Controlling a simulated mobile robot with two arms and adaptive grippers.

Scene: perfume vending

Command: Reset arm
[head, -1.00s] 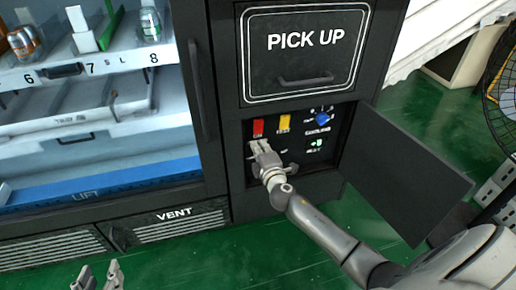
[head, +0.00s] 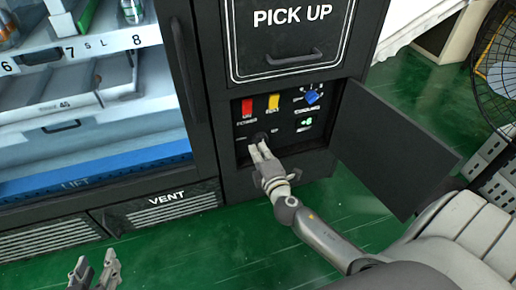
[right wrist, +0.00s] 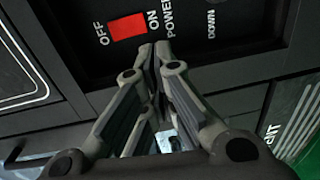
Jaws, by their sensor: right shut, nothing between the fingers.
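My right gripper (head: 259,150) is shut and empty, in front of the lower part of the vending machine's open control panel (head: 291,137). In the right wrist view its fingertips (right wrist: 156,48) meet just below the red power switch (right wrist: 128,27), between the OFF/ON labels and the machine's lower edge. The red switch (head: 247,108) also shows in the head view, above the gripper. I cannot tell whether the fingertips touch the panel. My left gripper (head: 96,270) is at the bottom left, its two fingers apart and nothing between them.
A fan (head: 495,75) stands at the far right. Green floor (head: 230,245) is clear in front of the machine.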

